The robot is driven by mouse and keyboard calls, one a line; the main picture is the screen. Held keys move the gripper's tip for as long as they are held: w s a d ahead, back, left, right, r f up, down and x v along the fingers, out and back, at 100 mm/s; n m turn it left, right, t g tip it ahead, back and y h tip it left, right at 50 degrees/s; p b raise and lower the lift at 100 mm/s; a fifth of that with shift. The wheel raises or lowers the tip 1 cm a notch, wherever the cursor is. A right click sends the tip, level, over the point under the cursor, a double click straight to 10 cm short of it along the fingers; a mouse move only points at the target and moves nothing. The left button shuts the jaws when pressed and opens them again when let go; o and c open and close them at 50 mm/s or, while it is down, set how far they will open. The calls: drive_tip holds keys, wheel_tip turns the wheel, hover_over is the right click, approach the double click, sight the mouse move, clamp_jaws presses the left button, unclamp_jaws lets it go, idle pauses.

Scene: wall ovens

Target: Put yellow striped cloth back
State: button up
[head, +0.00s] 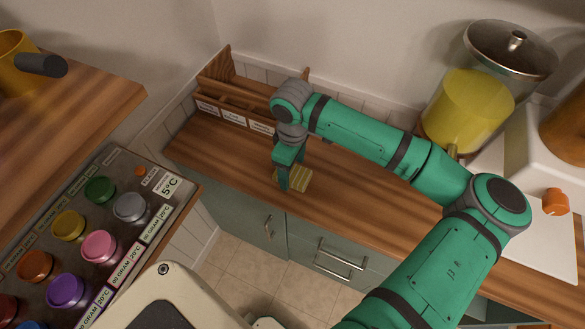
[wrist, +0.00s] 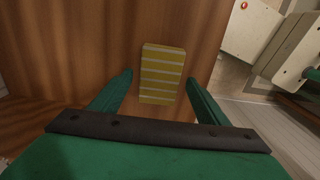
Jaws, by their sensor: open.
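The yellow striped cloth (head: 296,178) lies on the wooden counter (head: 340,195) near its front edge. It also shows in the wrist view (wrist: 161,76) as a small yellow rectangle with pale stripes. My gripper (head: 283,184) is above the counter at the cloth, pointing down and covering part of its left side in the head view. In the wrist view my gripper (wrist: 160,85) is open, with one finger on each side of the cloth and nothing held. A wooden organizer (head: 236,110) with several labelled compartments stands at the back left of the counter.
A glass dispenser (head: 468,105) of yellow liquid stands at the back right. A panel with several coloured knobs (head: 98,246) is at the lower left, below a wooden shelf (head: 85,110) with a yellow mug (head: 14,58). Drawers (head: 335,258) are below the counter.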

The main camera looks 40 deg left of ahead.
sight(292, 172)
wheel_tip(292, 172, up, 11)
drive_tip(key=shift+r, duration=0.2)
idle(0.3)
drive_tip(key=shift+a, duration=0.1)
